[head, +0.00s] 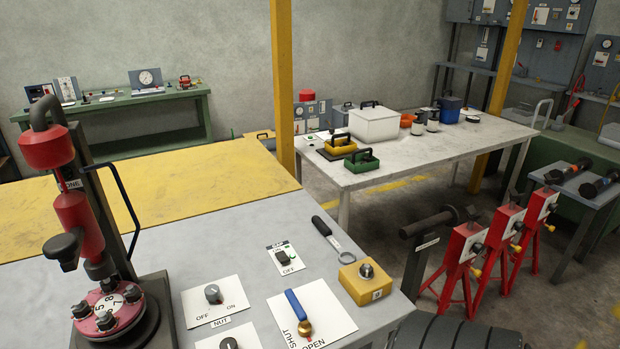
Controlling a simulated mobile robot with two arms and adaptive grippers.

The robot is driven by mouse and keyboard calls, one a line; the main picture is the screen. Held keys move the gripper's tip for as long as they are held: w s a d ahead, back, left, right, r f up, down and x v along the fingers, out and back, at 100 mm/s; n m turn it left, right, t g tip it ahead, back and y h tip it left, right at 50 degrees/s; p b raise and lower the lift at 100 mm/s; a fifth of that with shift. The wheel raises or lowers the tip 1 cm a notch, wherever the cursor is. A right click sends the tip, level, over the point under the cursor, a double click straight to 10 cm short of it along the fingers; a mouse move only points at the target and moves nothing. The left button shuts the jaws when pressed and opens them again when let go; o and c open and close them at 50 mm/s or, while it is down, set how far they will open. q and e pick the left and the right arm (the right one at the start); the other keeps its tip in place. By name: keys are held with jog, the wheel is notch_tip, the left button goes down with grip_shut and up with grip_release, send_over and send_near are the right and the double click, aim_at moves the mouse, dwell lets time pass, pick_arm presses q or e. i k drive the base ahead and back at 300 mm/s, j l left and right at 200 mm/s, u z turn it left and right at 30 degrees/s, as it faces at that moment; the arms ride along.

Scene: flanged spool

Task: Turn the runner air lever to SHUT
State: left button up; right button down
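A lever with a blue handle (296,304) and a brass valve body (305,328) sits on a white plate (335,317) near the front edge of the grey bench. The handle runs from the brass body up and slightly left in the head view. The word SHUT is printed sideways left of the brass body, and OPEN is below it. No "runner air" label is readable. Neither of my grippers shows, and nothing is touching the lever.
A knob marked OFF/ON, NUT (213,294) is left of the lever. A small OFF switch (284,257) is behind it, and a yellow box with a button (366,280) is to its right. A tall red machine (75,210) stands at the left.

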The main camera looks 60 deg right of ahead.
aim_at(304, 327)
jog(key=k+l+z, duration=0.15)
jog(key=z, duration=1.35)
